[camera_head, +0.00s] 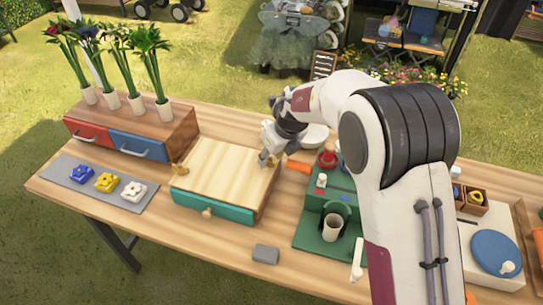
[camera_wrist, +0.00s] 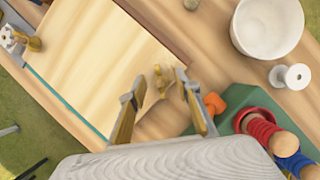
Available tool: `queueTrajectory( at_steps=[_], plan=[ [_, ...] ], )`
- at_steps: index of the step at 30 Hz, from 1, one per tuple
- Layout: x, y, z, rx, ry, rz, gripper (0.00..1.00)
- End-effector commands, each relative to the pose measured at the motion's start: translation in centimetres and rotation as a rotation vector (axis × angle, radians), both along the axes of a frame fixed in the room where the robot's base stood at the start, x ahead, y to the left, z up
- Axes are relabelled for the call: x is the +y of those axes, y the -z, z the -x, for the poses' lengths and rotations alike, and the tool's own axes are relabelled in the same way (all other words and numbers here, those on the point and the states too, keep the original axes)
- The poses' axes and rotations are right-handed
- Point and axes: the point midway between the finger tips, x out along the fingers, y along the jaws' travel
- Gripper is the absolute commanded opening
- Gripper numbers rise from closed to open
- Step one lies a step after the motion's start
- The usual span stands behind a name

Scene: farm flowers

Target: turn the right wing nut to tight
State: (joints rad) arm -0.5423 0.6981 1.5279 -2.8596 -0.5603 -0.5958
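The wooden lid (camera_head: 225,165) lies on a box with a teal drawer front (camera_head: 212,205). The right wing nut is small and gold, near the lid's right edge; it shows in the wrist view (camera_wrist: 161,80). In the head view my gripper (camera_head: 267,158) is over that spot and largely hides it. In the wrist view my gripper (camera_wrist: 163,103) has its two fingers apart, with the wing nut between and just beyond the tips. I cannot tell if either finger touches it. The left wing nut (camera_head: 180,169) is gold and sits at the lid's left edge.
A white bowl (camera_wrist: 268,25), a white spool (camera_wrist: 290,77) and an orange piece (camera_wrist: 237,98) lie right of the lid. A green stand (camera_head: 313,230) is to the right. A grey block (camera_head: 266,254) lies in front; the table around it is clear.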

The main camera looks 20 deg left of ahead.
Motion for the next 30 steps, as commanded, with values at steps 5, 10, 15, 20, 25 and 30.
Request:
queueTrajectory(
  at_steps=[5, 10, 15, 20, 25, 30],
  plan=[
    [-0.05, 0.13, 0.05, 0.002, -0.001, 0.002, 0.33],
    [-0.09, 0.17, 0.05, 0.003, -0.015, 0.002, 0.33],
    [-0.10, 0.17, -0.01, 0.003, -0.047, 0.004, 0.33],
    [-0.12, 0.20, -0.02, 0.002, -0.098, 0.005, 0.33],
    [-0.12, 0.24, -0.04, 0.002, -0.163, 0.008, 0.33],
    [-0.15, 0.22, -0.10, 0.002, -0.230, 0.008, 0.33]
  ],
)
